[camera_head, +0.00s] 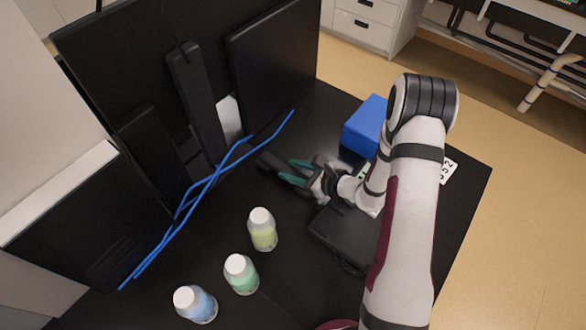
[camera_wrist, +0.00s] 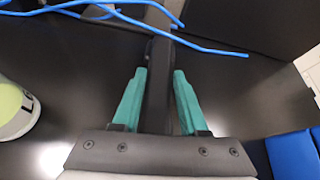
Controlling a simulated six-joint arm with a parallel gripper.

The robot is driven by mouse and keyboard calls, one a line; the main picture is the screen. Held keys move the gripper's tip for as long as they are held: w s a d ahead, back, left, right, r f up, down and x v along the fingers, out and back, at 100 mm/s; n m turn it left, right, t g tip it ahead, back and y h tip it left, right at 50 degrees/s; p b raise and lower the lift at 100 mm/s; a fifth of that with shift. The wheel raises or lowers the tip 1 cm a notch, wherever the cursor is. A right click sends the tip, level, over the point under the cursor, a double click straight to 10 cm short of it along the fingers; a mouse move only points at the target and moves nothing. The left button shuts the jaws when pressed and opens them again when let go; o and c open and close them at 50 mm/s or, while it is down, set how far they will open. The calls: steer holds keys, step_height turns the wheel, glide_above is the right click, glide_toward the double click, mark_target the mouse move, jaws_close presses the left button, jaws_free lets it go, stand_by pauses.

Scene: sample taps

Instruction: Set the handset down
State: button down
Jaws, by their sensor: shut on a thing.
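The handset is a long black bar. In the wrist view it (camera_wrist: 158,98) lies between the two teal fingers of my gripper (camera_wrist: 160,75), its far end reaching toward the blue cables. In the head view its dark end (camera_head: 271,163) sticks out to the left past the fingers of my gripper (camera_head: 293,171). My gripper is shut on the handset. The fingers and my wrist hide part of it. I cannot tell whether it touches the dark table. A flat black unit (camera_head: 343,236), perhaps the phone base, lies below my wrist, partly covered by my arm.
Three capped bottles, yellow-green (camera_head: 262,230), green (camera_head: 241,274) and blue (camera_head: 195,304), stand at the front left. Blue cables (camera_head: 205,187) run before the monitors (camera_head: 275,65). A blue box (camera_head: 366,127) stands behind my wrist. Dark table (camera_head: 290,265) is bare between the bottles and black unit.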

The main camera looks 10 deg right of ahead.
steer(key=shift+f, duration=0.1)
steer(key=shift+c, duration=2.2)
jaws_free()
